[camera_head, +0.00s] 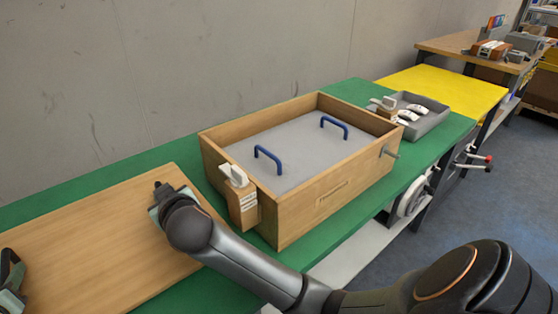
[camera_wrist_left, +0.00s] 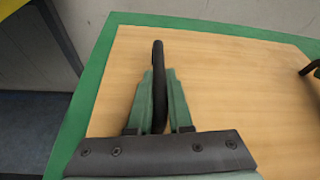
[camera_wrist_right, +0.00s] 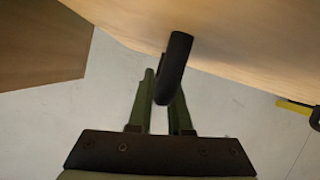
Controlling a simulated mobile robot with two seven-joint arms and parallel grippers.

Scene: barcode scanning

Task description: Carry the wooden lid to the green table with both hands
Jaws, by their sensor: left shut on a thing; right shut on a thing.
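The wooden lid (camera_head: 90,240) is a broad pale board at the left of the green table (camera_head: 345,236). I cannot tell whether it touches the table. My left gripper (camera_head: 10,264) is partly cut off at the left edge of the head view. In the left wrist view it is shut on a black handle (camera_wrist_left: 157,65) on the lid. My right gripper (camera_head: 162,192) is at the lid's right side, and in the right wrist view it is shut on the other black handle (camera_wrist_right: 175,62).
An open wooden box (camera_head: 318,197) stands right of the lid, with a grey panel (camera_head: 295,146) with two blue handles inside. A white scanner (camera_head: 234,174) sits in a holder on its near-left corner. A grey tray (camera_head: 430,122) and a yellow table (camera_head: 450,89) lie farther right. A wall runs behind.

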